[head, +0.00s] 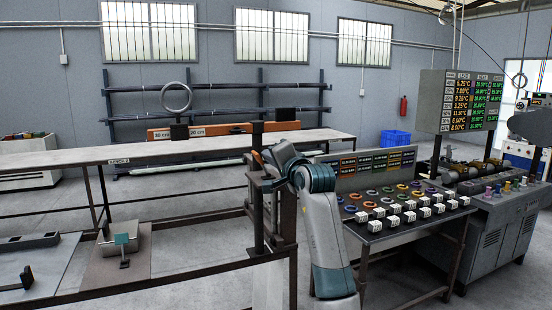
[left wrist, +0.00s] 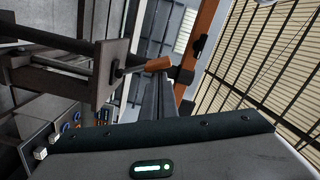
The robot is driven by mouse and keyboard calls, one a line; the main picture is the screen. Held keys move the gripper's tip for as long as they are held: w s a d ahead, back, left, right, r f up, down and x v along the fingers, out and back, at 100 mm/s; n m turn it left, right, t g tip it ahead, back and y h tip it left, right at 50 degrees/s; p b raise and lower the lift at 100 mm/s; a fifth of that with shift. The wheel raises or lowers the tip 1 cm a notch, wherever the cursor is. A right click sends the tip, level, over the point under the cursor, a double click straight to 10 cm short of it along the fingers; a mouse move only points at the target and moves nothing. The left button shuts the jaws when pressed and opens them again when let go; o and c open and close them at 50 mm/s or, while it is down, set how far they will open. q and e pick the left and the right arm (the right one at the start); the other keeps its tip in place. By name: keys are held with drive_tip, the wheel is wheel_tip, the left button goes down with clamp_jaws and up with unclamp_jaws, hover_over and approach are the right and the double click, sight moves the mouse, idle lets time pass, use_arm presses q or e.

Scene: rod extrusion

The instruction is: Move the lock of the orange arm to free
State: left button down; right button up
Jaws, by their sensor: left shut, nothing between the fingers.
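The orange arm (head: 283,126) is a long horizontal bar beyond the bench in the head view, with dark blocks on it. It shows in the left wrist view (left wrist: 207,28) as a slanted orange strip at the upper middle. Also in the left wrist view, a lever with an orange grip (left wrist: 158,65) sticks out on a metal rod from a dark block (left wrist: 75,72); I cannot tell whether it is the lock. My left gripper (head: 264,176) is shut and empty beside the dark posts. In the left wrist view its fingers (left wrist: 151,92) are close below the orange grip; contact is unclear.
A dark upright post (head: 257,185) and the long bench (head: 120,152) are close to my left gripper. A table (head: 430,218) with coloured rings and white blocks stands to the right. Open floor (head: 190,195) shows under the bench.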

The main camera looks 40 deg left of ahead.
use_arm(q)
drive_tip(key=shift+s+a+n, duration=0.1)
drive_tip(key=shift+s+n, duration=0.2)
drive_tip(key=shift+n, duration=0.2)
drive_tip(key=shift+s+n, duration=0.1)
drive_tip(key=shift+n, duration=0.2)
use_arm(e)
drive_tip(key=shift+w+d, duration=0.35)
drive_tip(key=shift+w, duration=0.35)
drive_tip(key=shift+s+r, duration=0.1)
drive_tip(key=shift+s, duration=0.05)
